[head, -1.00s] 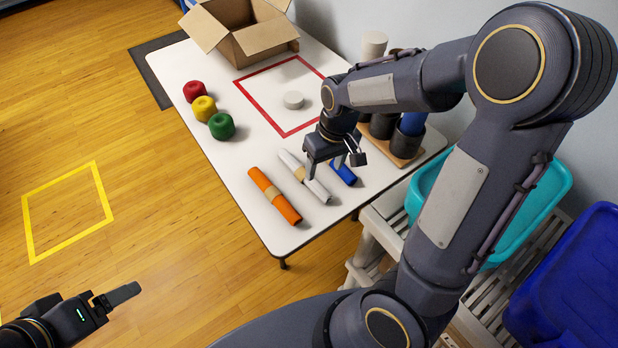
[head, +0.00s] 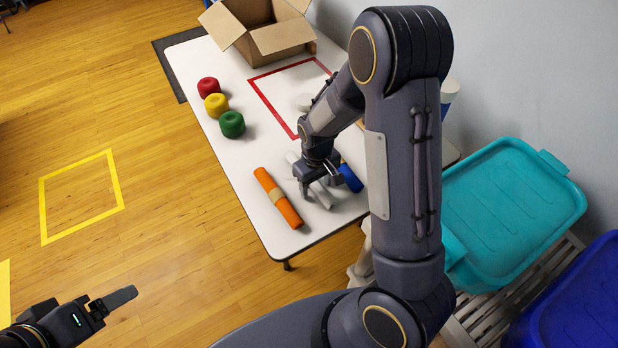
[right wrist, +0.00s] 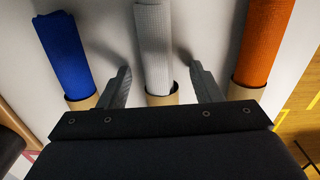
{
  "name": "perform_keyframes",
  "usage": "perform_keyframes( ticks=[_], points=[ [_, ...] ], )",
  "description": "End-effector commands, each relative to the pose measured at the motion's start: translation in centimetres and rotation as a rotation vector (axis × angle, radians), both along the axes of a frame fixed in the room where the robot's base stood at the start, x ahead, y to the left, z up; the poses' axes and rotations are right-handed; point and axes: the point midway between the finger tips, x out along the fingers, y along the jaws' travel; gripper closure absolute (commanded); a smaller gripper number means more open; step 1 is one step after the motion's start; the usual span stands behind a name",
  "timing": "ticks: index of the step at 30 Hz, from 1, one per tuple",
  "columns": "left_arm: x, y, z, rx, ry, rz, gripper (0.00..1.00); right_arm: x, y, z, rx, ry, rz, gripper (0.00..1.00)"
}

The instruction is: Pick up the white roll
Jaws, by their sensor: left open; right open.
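The white roll (head: 322,194) lies on the table between the orange roll (head: 277,198) and the blue roll (head: 350,178). In the right wrist view the white roll (right wrist: 153,45) with its tan band (right wrist: 161,99) lies between the two open fingers of my right gripper (right wrist: 160,85), with a gap on each side. The orange roll (right wrist: 262,40) and blue roll (right wrist: 63,50) lie outside the fingers. In the head view my right gripper (head: 316,185) is over the white roll and hides part of it. My left gripper (head: 115,300) is open and empty over the floor.
Red (head: 208,88), yellow (head: 216,105) and green (head: 232,124) round items stand along the table's left edge. A cardboard box (head: 262,35) is at the back, near a red outlined square (head: 262,97). A teal-lidded bin (head: 510,205) and a blue bin (head: 575,300) stand right of the table.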

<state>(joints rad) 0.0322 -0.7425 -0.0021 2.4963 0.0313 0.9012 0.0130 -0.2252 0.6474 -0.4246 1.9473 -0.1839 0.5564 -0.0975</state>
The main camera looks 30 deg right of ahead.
Motion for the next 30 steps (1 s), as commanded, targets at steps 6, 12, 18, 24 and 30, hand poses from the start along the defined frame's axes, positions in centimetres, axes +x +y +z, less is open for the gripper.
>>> perform_keyframes(
  ticks=[6, 12, 18, 24, 30],
  points=[
    [0.0, 0.0, 0.0, 0.0, 0.0, 0.0, 0.23, 0.0, 0.0, 0.0, 0.0, 0.0, 0.0, 0.52],
    [0.0, 0.0, 0.0, 0.0, 0.0, 0.0, 0.23, 0.0, 0.0, 0.0, 0.0, 0.0, 0.0, 0.78],
    [0.0, 0.0, 0.0, 0.0, 0.0, 0.0, 0.23, 0.0, 0.0, 0.1, 0.0, 0.0, 0.0, 0.9],
    [0.0, 0.0, 0.0, 0.0, 0.0, 0.0, 0.23, 0.0, 0.0, 0.3, 0.0, -0.001, 0.0, 0.91],
    [0.0, 0.0, 0.2, 0.0, 0.0, 0.0, 0.23, 0.1, 0.0, 2.3, 0.001, -0.004, -0.001, 0.91]
  ],
)
